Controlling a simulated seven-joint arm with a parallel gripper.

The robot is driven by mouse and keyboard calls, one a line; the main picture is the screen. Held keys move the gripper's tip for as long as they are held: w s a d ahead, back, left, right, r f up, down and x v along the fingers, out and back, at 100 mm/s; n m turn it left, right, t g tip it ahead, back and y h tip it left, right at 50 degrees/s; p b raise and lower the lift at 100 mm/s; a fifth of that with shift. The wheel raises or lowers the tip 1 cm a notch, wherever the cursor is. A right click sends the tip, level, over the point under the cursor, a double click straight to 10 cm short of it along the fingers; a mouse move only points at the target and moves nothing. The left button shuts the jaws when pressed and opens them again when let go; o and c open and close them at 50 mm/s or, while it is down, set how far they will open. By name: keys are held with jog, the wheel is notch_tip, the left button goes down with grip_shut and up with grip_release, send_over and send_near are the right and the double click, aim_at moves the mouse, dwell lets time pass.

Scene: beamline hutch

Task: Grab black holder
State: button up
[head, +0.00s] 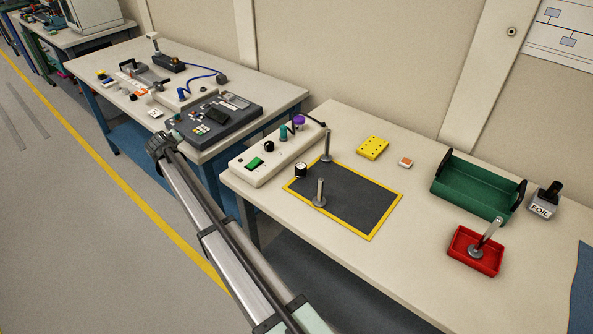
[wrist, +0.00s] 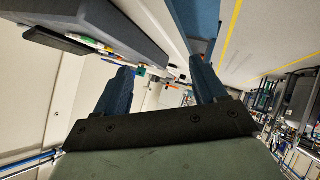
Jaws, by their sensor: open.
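My fingertips are hard to make out there.
The left table (head: 285,90) also holds a black block (head: 168,62) and a blue cable (head: 203,75). The right table (head: 350,118) holds a yellow-edged dark mat (head: 350,200), a green tray (head: 470,188), a red tray (head: 470,262) and a FOIL holder (head: 541,205). The floor beside is clear.

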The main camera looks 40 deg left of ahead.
jog(key=w+d+r+h, duration=0.1)
jog(key=w+d+r, duration=0.2)
jog(key=w, duration=0.3)
jog(key=w+d+r+h, duration=0.1)
jog(key=w+d+r, duration=0.2)
jog(key=w+d, duration=0.15)
jog(key=r+n+g+h, duration=0.1)
jog(key=n+g+h, duration=0.3)
jog(key=g, duration=0.1)
send_over(301, 165)
jog(key=w+a, duration=0.2)
jog(key=a, duration=0.7)
jog(key=shift+d, duration=0.1)
jog(key=d+r+n+g, duration=0.3)
jog(key=d+n+g, duration=0.1)
jog(key=d, duration=0.9)
jog(key=x, duration=1.3)
jog(key=shift+w+a+f, duration=0.25)
jog(key=shift+w, duration=0.1)
jog(key=shift+y, duration=0.3)
jog(key=c, duration=1.2)
